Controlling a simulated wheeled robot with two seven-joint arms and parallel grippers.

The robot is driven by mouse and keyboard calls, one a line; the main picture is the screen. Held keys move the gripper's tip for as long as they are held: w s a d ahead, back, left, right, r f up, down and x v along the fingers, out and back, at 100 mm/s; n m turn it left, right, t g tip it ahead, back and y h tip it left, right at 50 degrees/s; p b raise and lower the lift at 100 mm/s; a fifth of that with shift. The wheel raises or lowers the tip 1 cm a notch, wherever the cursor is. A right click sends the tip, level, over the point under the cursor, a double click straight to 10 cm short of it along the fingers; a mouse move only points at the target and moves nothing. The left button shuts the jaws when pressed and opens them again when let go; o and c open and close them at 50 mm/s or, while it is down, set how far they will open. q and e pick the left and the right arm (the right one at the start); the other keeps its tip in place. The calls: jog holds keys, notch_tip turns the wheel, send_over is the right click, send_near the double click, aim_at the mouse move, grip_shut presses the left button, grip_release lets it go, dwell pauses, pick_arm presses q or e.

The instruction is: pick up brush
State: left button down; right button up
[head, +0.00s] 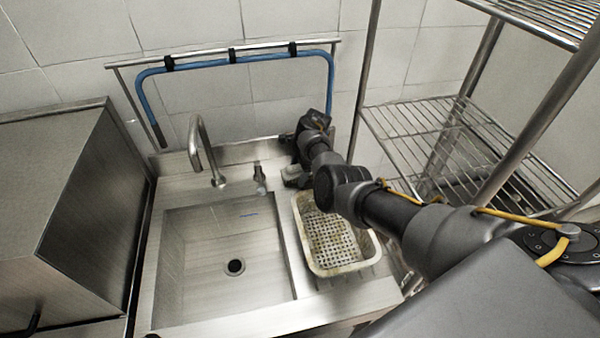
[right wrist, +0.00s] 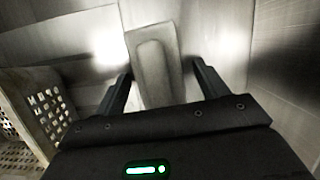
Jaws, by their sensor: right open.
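The brush (right wrist: 154,62) appears to be the grey-beige block with a rounded raised outline in the right wrist view. It lies between the two fingers of my right gripper (right wrist: 161,76), with a gap visible on the right side. The fingers are apart. In the head view, my right gripper (head: 291,168) is low at the back of the counter, behind the basket. A pale grey piece (head: 293,180) beside it there looks like the same brush, partly hidden by the gripper. The bristles cannot be made out. My left gripper is not in view.
A perforated basket (head: 302,220) stands right of the sink basin (head: 185,290); it also shows at the left of the right wrist view (right wrist: 52,88). A faucet (head: 197,140) and a small fitting (head: 260,180) stand behind the basin. A wire shelf (head: 430,120) rises at right.

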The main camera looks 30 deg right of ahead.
dwell(0.3)
jog(key=c, duration=1.1)
jog(key=shift+r, duration=0.1)
